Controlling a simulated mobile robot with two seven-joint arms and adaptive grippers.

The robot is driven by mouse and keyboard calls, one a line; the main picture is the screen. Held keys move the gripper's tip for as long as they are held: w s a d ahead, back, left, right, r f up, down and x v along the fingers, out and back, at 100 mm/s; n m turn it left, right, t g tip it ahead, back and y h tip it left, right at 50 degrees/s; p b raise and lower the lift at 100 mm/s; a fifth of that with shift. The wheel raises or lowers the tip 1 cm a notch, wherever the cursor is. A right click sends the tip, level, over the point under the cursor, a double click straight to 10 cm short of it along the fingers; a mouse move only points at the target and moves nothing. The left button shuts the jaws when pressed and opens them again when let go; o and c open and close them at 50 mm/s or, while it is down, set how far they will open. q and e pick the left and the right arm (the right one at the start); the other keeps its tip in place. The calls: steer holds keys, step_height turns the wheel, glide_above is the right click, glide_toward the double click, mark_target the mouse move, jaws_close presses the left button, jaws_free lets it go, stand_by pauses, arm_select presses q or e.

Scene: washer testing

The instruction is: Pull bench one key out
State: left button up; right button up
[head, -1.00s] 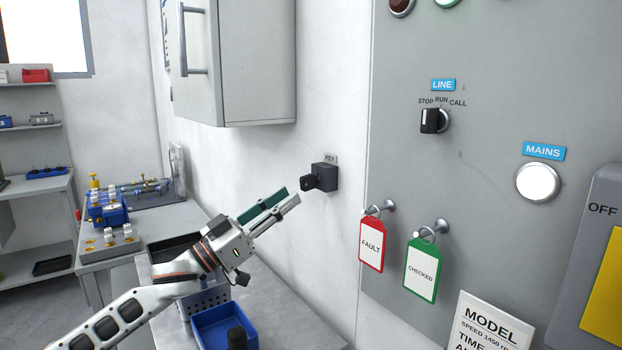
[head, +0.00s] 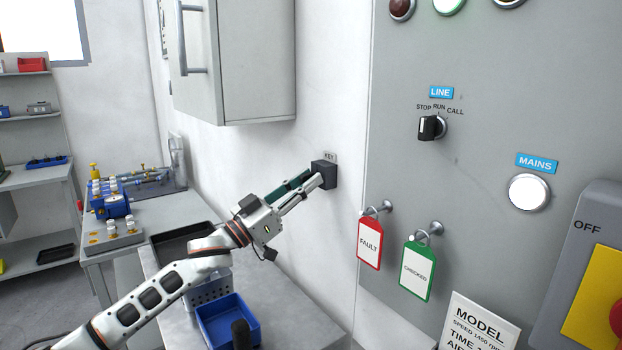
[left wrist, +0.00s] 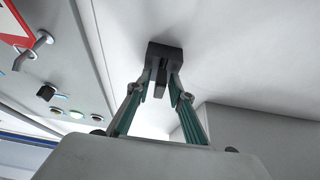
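The bench one key sits in a dark key switch box (head: 325,172) on the white wall, under a small KEY label (head: 330,156). In the head view my left gripper (head: 313,178) reaches the box and hides the key. In the left wrist view the dark key (left wrist: 161,76) stands out from the box (left wrist: 165,53), between the two fingertips of my left gripper (left wrist: 161,82). The fingers are on both sides of the key, with narrow gaps visible; I see no clear grip on it. My right gripper is not in view.
A grey panel (head: 480,185) stands to the right, with red FAULT (head: 369,243) and green CHECKED (head: 416,270) tags on pegs. A wall cabinet (head: 258,60) hangs above. A blue bin (head: 212,322) and a dark tray (head: 170,243) are on the bench below.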

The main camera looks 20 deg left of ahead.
arm_select(q)
jaws_close()
steer(key=shift+s+a, duration=0.1)
steer(key=shift+s, duration=0.05)
steer(key=shift+s+a+f, duration=0.1)
steer(key=shift+s+a, duration=0.3)
steer(key=shift+s, duration=0.25)
steer(key=shift+s+a+f, duration=0.1)
steer(key=shift+s+a, duration=0.25)
steer(key=shift+s, duration=0.35)
steer(key=shift+s+a+f, duration=0.1)
steer(key=shift+s+a, duration=0.3)
steer(key=shift+s, duration=0.25)
glide_toward(300, 178)
steer(key=s+r, duration=0.1)
steer(key=r, duration=0.1)
steer(key=shift+s+a+f, duration=0.15)
steer(key=shift+a+f, duration=0.05)
steer(key=shift+a, duration=0.2)
steer(key=shift+f, duration=0.1)
